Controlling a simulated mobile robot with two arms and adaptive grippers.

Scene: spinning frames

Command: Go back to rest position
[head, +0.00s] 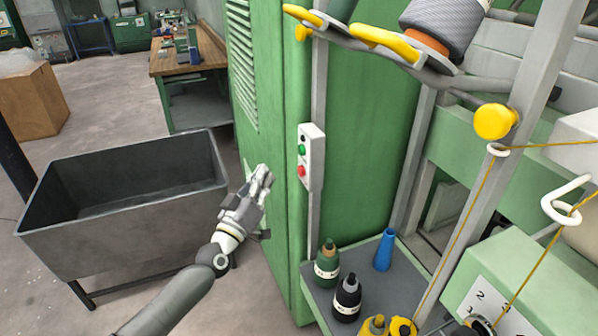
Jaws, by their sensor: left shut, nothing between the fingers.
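My left gripper (262,179) is shut and empty. It is in the middle of the head view, with its arm coming in from the lower left. It appears just left of the control box (312,157) with a green and a red button, which is fixed to the green machine (360,140). I cannot tell whether the gripper touches the machine. My right gripper is not in view.
A dark open bin (66,241) stands at the left. Yarn runs through guides at the right. A workbench (207,52) and a cardboard box (32,105) stand behind.

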